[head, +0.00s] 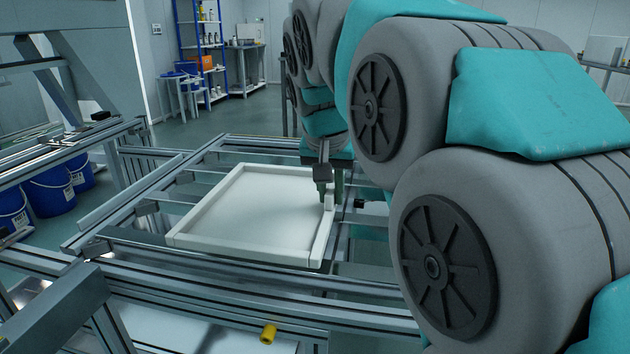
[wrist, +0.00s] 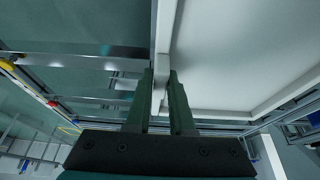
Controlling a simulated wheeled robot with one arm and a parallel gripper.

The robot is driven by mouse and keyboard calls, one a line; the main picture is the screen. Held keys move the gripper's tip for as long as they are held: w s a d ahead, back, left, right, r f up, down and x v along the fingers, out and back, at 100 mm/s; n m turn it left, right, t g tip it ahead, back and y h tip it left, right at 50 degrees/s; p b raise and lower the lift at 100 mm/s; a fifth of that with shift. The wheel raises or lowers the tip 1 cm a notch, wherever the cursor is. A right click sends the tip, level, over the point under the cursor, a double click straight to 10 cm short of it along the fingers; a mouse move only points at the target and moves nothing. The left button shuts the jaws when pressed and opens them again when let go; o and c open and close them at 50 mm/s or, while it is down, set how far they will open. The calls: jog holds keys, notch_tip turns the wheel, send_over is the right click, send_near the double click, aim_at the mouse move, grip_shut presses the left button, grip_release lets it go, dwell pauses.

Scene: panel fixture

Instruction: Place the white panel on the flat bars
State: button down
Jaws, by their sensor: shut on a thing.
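The white panel (head: 250,215) is a shallow square tray with a raised rim, lying roughly level over the metal frame in the head view. In the wrist view the panel (wrist: 235,55) fills the upper right. My gripper (head: 328,196) is at the panel's right side, pointing down. Its fingers (wrist: 165,85) are shut on the panel's rim, one on each side. Flat bars (head: 178,196) run across the frame and come out at the panel's left; they also show in the wrist view (wrist: 85,60).
Blue buckets (head: 50,190) stand at the left. Shelves and a bench (head: 245,65) are far behind, past open floor.

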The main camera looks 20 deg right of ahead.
jog(key=w+d+f, duration=0.2)
jog(key=w+d, duration=0.2)
jog(key=w, duration=0.3)
jog(key=w+d+f, duration=0.3)
jog(key=w+d, duration=0.1)
jog(key=w, duration=0.3)
jog(key=shift+p, duration=0.35)
jog(key=shift+f, duration=0.1)
jog(key=c, duration=0.8)
grip_release()
jog(key=v, duration=1.2)
jog(key=shift+s, duration=0.1)
